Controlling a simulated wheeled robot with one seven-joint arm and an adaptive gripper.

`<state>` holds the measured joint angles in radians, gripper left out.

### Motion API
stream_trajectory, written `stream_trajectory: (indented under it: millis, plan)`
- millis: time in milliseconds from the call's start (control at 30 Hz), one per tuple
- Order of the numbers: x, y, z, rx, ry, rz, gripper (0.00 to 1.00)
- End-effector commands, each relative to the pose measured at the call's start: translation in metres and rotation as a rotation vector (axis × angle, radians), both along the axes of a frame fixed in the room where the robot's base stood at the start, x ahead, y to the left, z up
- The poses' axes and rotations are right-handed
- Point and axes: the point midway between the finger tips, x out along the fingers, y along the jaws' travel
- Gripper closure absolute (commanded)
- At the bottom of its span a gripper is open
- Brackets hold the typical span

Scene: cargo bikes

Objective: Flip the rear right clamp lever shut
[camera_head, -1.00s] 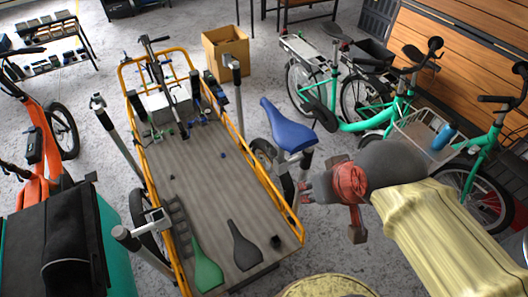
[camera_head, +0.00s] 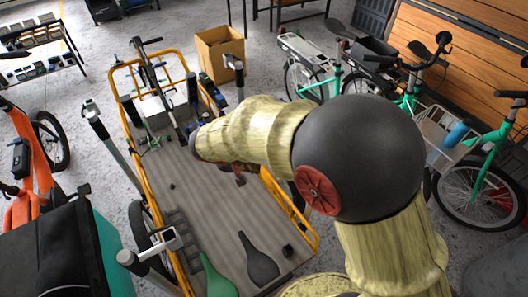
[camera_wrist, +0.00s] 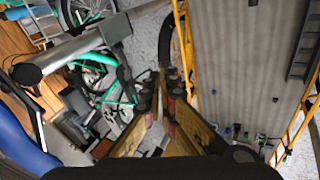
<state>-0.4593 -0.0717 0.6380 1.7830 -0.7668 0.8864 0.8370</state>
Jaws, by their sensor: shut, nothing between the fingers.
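The yellow-framed cargo bike (camera_head: 205,205) has upright grey posts with clamps around its deck. Its far right post (camera_head: 235,75) shows above my arm in the head view. My arm hides the near right side, so any clamp there is out of sight. My gripper (camera_wrist: 163,82) is shut and empty, beside the yellow rail (camera_wrist: 185,40), apart from the post.
Two saddles, green (camera_head: 217,278) and dark grey (camera_head: 258,262), lie on the deck. A left post (camera_head: 110,140) and a near left post (camera_head: 145,265) stand along the other side. The blue saddle (camera_wrist: 25,140) is at the wrist view's left edge. Green bikes (camera_head: 480,165) stand to the right.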

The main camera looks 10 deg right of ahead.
Motion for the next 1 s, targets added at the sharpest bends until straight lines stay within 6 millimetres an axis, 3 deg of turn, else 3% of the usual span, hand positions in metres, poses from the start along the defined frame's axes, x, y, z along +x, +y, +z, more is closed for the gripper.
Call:
stream_trajectory:
  millis: [33, 133, 667, 833, 1000]
  plan:
    - [0.014, 0.001, 0.01, 0.005, -0.058, -0.03, 1.0]
    - [0.03, 0.001, 0.023, 0.023, -0.148, -0.092, 1.0]
    - [0.031, -0.001, 0.024, 0.062, -0.215, -0.196, 1.0]
    - [0.033, -0.004, 0.018, 0.062, -0.214, -0.196, 1.0]
    - [0.042, -0.016, -0.003, 0.061, -0.212, -0.198, 1.0]
